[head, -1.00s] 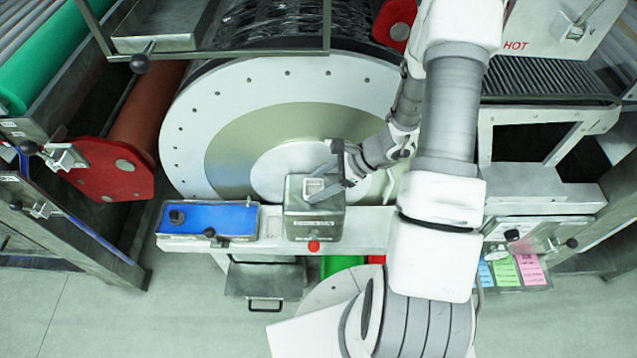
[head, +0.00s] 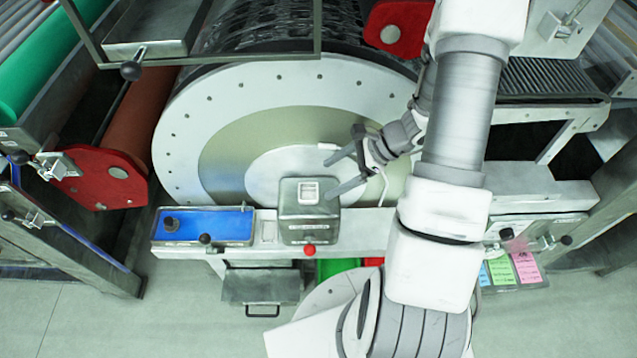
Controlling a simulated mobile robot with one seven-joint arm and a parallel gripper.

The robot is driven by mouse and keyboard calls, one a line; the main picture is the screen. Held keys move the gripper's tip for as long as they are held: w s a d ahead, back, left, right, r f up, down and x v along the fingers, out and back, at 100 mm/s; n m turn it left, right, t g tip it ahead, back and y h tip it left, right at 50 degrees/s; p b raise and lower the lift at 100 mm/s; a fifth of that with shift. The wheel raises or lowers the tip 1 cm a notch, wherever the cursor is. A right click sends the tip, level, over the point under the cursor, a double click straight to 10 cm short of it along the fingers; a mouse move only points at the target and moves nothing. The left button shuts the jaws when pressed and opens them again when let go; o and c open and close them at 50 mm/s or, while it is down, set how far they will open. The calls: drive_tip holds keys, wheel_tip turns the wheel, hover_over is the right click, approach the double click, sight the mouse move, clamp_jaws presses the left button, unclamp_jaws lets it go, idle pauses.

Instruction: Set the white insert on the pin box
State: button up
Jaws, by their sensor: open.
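The pin box (head: 308,228) is a grey metal box on the ledge in front of the large drum. The white insert (head: 308,187) is a small pale square piece at the top of the box, toward its middle. It looks roughly square to the box; I cannot tell how deep it sits. My gripper (head: 329,177) is open and empty, just right of and behind the insert. Its two dark fingers point left, apart from the insert in the picture, with the nearer finger close to the box's right top corner.
A blue-topped tray (head: 205,225) with black knobs stands left of the box. A red knob (head: 309,250) is at the box's front. The big round drum face (head: 225,145) rises behind. Coloured cards (head: 525,268) hang at the right. The ledge right of the box looks clear.

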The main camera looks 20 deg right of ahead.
drive_tip(key=s+a+r+n+t+h, duration=0.1)
drive_tip(key=s+a+r+n+h, duration=0.1)
drive_tip(key=r+n, duration=0.5)
drive_tip(key=s+a+r+n+t+h, duration=0.1)
drive_tip(key=s+a+r+n+h, duration=0.1)
drive_tip(key=s+r+n, duration=0.5)
drive_tip(key=s+a+r+n+h, duration=0.1)
drive_tip(key=s+r+n+h, duration=0.3)
drive_tip(key=r, duration=1.1)
drive_tip(key=shift+s+a+n+t+h, duration=0.15)
drive_tip(key=shift+a+n+t+h, duration=0.2)
drive_tip(key=shift+n, duration=1.45)
